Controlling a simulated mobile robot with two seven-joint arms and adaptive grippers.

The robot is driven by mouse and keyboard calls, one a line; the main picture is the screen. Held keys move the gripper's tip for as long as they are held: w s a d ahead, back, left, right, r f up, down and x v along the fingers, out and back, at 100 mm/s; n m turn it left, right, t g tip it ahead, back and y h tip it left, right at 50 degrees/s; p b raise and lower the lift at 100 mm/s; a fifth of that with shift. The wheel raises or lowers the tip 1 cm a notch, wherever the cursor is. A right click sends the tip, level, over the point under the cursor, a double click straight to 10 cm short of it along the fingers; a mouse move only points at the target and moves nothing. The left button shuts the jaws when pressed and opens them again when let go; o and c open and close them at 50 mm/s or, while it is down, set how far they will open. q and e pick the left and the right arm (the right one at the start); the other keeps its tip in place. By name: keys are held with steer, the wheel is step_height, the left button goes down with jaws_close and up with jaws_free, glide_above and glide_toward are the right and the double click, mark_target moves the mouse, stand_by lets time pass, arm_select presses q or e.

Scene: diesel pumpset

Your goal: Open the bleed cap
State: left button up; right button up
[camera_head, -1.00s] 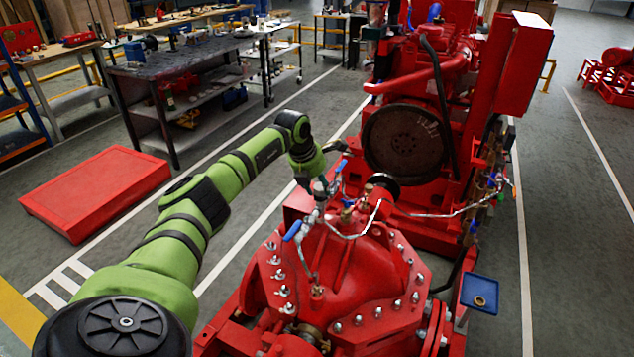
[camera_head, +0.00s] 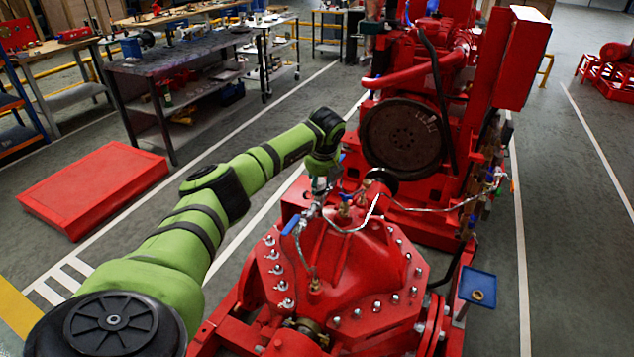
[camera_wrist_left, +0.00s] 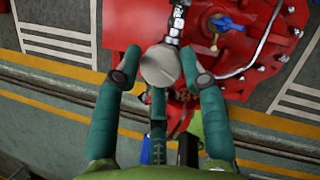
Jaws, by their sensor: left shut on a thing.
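The bleed cap (camera_wrist_left: 160,66) is a round silver-grey piece at the end of a metal fitting above the red pump casing (camera_head: 345,262). In the left wrist view it sits between the two teal fingers of my left gripper (camera_wrist_left: 161,76), which is shut on it. In the head view my left gripper (camera_head: 319,186) hangs at the pipe fittings behind the pump's top, and the cap is hidden there. My right gripper is in neither view.
A blue valve handle (camera_head: 291,225) and braided hoses (camera_head: 352,230) are close to the gripper. The red engine (camera_head: 404,139) stands behind. A blue tray (camera_head: 478,282) holding a brass ring is right of the pump.

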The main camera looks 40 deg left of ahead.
arm_select(q)
steer(key=n+b, duration=0.1)
steer(key=n, duration=0.1)
steer(key=n+g+b, duration=0.1)
steer(key=n+y+b, duration=0.1)
steer(key=n, duration=0.1)
steer(key=shift+w+r+n+g, duration=0.2)
steer(key=shift+w+n+g, duration=0.1)
steer(key=shift+w+g, duration=0.1)
steer(key=shift+n+g+b, duration=0.3)
steer(key=shift+n+b, duration=0.15)
steer(key=shift+n, duration=0.25)
steer(key=shift+r, duration=0.1)
steer(key=shift+a, duration=0.1)
steer(key=o, duration=1.1)
steer(key=shift+f, duration=0.2)
steer(key=v, duration=1.2)
steer(key=shift+a+r, duration=0.1)
